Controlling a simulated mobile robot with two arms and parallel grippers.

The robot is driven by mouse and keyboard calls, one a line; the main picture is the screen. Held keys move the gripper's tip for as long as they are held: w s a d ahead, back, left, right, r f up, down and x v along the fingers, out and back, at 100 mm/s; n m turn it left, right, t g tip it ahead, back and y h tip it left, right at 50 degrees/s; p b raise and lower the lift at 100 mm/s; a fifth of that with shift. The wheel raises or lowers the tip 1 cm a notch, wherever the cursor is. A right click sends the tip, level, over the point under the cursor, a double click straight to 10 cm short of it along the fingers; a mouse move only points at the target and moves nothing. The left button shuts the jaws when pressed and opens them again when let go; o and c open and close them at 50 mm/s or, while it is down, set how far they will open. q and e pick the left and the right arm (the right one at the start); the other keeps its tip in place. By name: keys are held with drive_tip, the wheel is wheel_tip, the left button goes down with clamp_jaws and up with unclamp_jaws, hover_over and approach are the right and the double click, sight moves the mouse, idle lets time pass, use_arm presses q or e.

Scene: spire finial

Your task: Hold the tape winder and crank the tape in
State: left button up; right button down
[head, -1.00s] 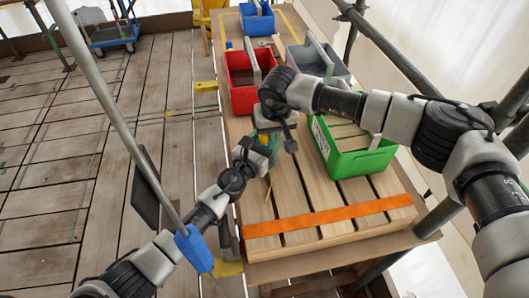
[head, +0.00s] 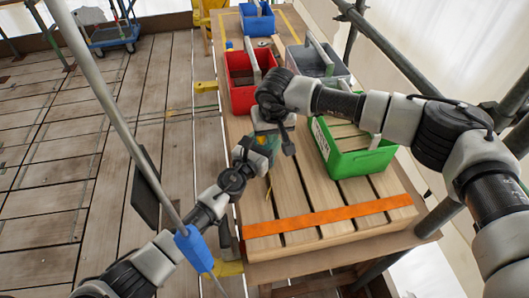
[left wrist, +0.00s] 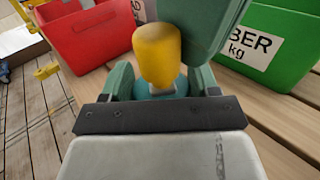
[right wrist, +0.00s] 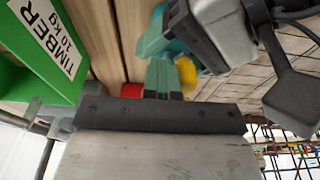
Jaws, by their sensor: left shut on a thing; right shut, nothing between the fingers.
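My left gripper (left wrist: 160,92) is shut on the tape winder, whose teal part (left wrist: 160,84) shows between its fingers in the left wrist view. A yellow knob (left wrist: 157,55) stands up from it; it also shows in the right wrist view (right wrist: 187,74). My right gripper (right wrist: 163,75) is shut and empty, its fingertips close beside the knob; I cannot tell whether they touch. In the head view both grippers meet above the bench, and the right wrist and fingers hide most of the winder.
A slatted wooden pallet (head: 285,200) with an orange strap (head: 330,216) lies on the bench. A green tub (head: 362,163) stands right of the grippers, with red (head: 240,98), grey (head: 318,62) and blue (head: 257,22) tubs behind. Scaffold poles (head: 385,42) run along the right.

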drive_tip(key=shift+s+a, duration=0.25)
drive_tip(key=shift+a, duration=0.2)
idle(0.3)
drive_tip(key=shift+s, duration=0.15)
wheel_tip(320, 180, up, 7)
drive_tip(key=shift+d, duration=0.15)
idle(0.7)
idle(0.4)
drive_tip(key=shift+s+d+f, duration=0.1)
drive_tip(key=shift+d+f, duration=0.15)
drive_tip(key=shift+f, duration=0.75)
drive_tip(key=shift+s+d+f, duration=0.1)
drive_tip(key=shift+d+f, duration=0.1)
drive_tip(key=shift+f, duration=0.8)
drive_tip(key=shift+f, duration=0.15)
idle(1.0)
drive_tip(key=shift+f, duration=1.35)
